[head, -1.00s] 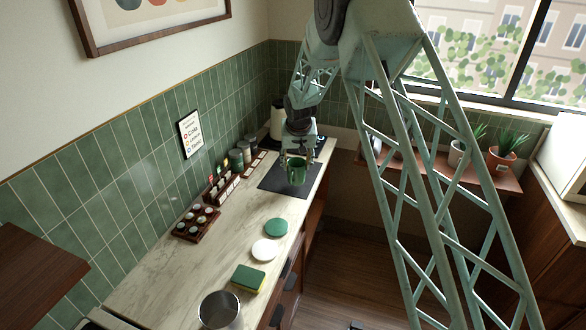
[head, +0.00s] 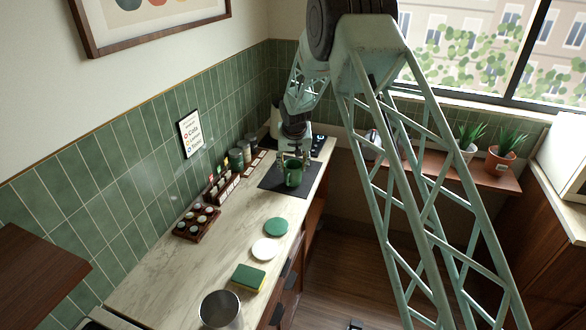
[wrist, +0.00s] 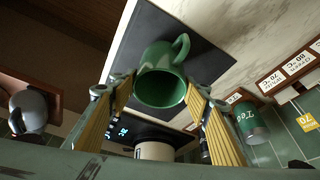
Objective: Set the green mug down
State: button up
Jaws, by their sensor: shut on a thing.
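The green mug (head: 293,179) is at the far part of the counter, over the dark mat (head: 270,184). In the wrist view the mug (wrist: 160,88) sits between the two yellow-padded fingers of my gripper (wrist: 160,100), with its handle toward the upper right and its opening toward the camera. My gripper (head: 291,160) comes down on the mug from above in the head view and is shut on it. The dark mat (wrist: 205,62) lies behind the mug in the wrist view. I cannot tell whether the mug's base touches the mat.
A green disc (head: 276,227), a white disc (head: 265,249), a sponge (head: 249,277) and a metal bin (head: 220,310) line the counter's front edge. A pod rack (head: 197,222) and canisters (head: 237,158) stand along the wall.

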jog(key=shift+f, duration=0.55)
jog(key=shift+f, duration=0.2)
jog(key=o, duration=1.3)
jog(key=shift+c, duration=0.2)
jog(key=shift+r, duration=0.2)
jog(key=shift+s+r, duration=0.25)
jog(key=shift+r, duration=0.45)
jog(key=v, duration=1)
jog(key=shift+s+r+b, duration=0.2)
jog(key=shift+b, duration=0.15)
jog(key=shift+d, duration=0.1)
